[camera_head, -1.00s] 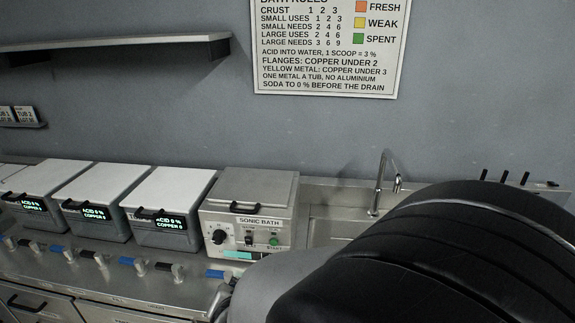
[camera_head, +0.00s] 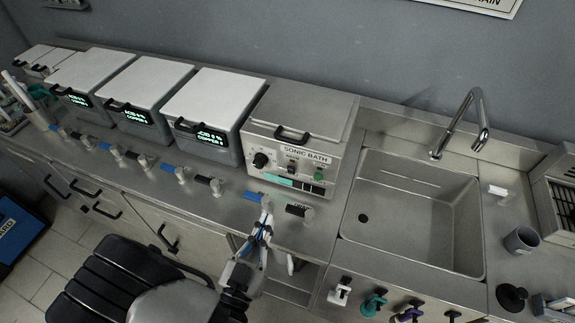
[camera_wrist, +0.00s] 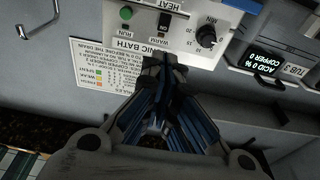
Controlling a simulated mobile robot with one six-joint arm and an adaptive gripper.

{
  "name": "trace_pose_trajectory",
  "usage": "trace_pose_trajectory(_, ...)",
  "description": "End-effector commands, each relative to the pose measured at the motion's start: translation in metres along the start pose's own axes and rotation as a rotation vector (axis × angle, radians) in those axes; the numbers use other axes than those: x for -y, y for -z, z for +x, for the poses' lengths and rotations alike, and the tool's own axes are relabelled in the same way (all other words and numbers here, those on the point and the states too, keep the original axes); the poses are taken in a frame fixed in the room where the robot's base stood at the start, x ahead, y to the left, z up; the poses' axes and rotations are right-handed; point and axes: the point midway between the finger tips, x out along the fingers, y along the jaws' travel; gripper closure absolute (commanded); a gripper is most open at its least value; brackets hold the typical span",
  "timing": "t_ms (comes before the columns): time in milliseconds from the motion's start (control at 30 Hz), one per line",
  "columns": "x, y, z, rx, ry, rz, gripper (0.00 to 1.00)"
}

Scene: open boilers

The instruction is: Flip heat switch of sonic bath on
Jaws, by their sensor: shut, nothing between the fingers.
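The sonic bath (camera_head: 340,151) is a metal box with a grey lid, standing left of the sink. Its front has a black dial (camera_head: 261,160), a small heat switch (camera_head: 292,168) and a green button (camera_head: 319,177). My gripper (camera_head: 266,207) is shut and empty in front of the bath, near the counter's front edge. In the wrist view the heat switch (camera_wrist: 163,24) lies just beyond my fingertips (camera_wrist: 164,62), between the dial (camera_wrist: 206,37) and the green button (camera_wrist: 126,13). The tips overlap the panel lettering; I cannot tell the gap. The switch's position is unclear.
Several lidded tubs (camera_head: 213,105) with lit displays stand left of the bath. Blue and black valve handles (camera_head: 210,182) line the counter front. A sink (camera_head: 410,215) with a tap (camera_head: 468,120) lies right. A mug (camera_head: 522,240) stands beyond it.

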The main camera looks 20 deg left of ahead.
Motion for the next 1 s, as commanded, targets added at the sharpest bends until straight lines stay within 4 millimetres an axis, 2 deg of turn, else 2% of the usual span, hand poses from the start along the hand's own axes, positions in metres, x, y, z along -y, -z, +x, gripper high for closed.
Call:
trace_pose_trajectory(267,0.0,0.0,0.0,0.0,0.0,0.001,1.0)
trace_pose_trajectory(433,0.0,-0.001,0.01,0.001,-0.002,0.001,1.0)
trace_pose_trajectory(567,-0.001,-0.001,0.031,0.002,-0.006,0.002,1.0)
trace_pose_trajectory(800,-0.002,-0.001,0.084,0.0,-0.007,0.002,1.0)
trace_pose_trajectory(1000,-0.001,-0.001,0.119,0.0,-0.005,0.003,1.0)
